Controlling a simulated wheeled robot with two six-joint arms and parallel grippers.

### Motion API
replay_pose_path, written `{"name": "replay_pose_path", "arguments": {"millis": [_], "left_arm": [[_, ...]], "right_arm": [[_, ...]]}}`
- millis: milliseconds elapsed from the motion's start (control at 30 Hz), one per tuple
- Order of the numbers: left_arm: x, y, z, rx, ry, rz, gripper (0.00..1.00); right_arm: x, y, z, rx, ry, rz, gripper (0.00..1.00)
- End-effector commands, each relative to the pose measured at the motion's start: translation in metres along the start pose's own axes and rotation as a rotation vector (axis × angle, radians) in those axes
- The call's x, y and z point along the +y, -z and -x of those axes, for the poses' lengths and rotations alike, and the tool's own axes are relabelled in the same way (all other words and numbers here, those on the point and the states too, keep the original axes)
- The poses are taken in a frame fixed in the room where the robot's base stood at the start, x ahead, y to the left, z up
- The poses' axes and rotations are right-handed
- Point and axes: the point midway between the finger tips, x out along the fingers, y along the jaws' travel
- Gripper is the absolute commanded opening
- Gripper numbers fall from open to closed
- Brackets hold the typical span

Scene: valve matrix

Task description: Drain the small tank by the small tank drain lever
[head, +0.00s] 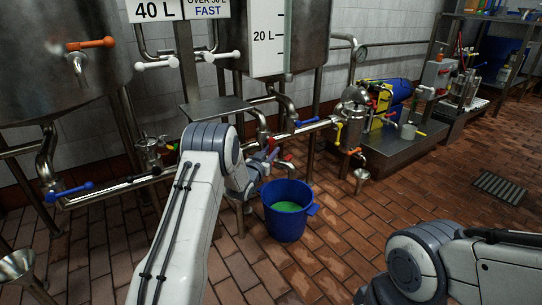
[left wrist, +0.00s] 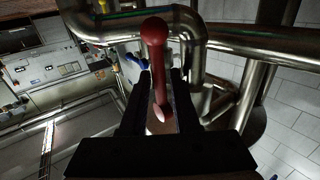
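A red lever (left wrist: 157,65) stands between the two dark fingers of my left gripper (left wrist: 160,75) in the left wrist view. The fingers are close together along both sides of its handle. In the head view my left gripper (head: 265,158) is at the low pipework under the small tank, mostly hidden by my own arm. The small tank (head: 305,25) has a white level gauge (head: 267,40) marked 20 L. A blue bucket (head: 287,228) with green liquid (head: 287,206) stands on the floor just right of my gripper. My right gripper is out of view.
A larger tank (head: 60,60) with orange and blue levers stands at the left. White levers (head: 160,65) sit on pipes between the tanks. A steel platform with equipment (head: 390,140) is at the right. The brick floor is clear in front of the bucket.

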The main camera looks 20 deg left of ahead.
Motion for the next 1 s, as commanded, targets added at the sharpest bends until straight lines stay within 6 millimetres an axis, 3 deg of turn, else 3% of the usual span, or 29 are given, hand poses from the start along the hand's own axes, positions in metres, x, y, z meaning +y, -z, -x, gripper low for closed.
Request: {"name": "replay_pose_path", "arguments": {"millis": [267, 333, 367, 1000], "left_arm": [[0.0002, 0.0002, -0.0017, -0.001, 0.000, 0.000, 0.30], [0.0002, 0.0001, -0.0016, -0.001, 0.000, 0.000, 0.07], [0.0003, 0.0001, -0.0016, -0.001, 0.000, 0.000, 0.00], [0.0011, -0.0003, -0.0013, -0.002, -0.002, 0.000, 0.00]], "right_arm": [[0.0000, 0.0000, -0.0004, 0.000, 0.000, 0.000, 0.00], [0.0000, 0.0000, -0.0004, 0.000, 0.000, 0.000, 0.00], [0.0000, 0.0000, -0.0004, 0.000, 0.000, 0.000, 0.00], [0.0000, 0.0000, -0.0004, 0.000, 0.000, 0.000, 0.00]]}}
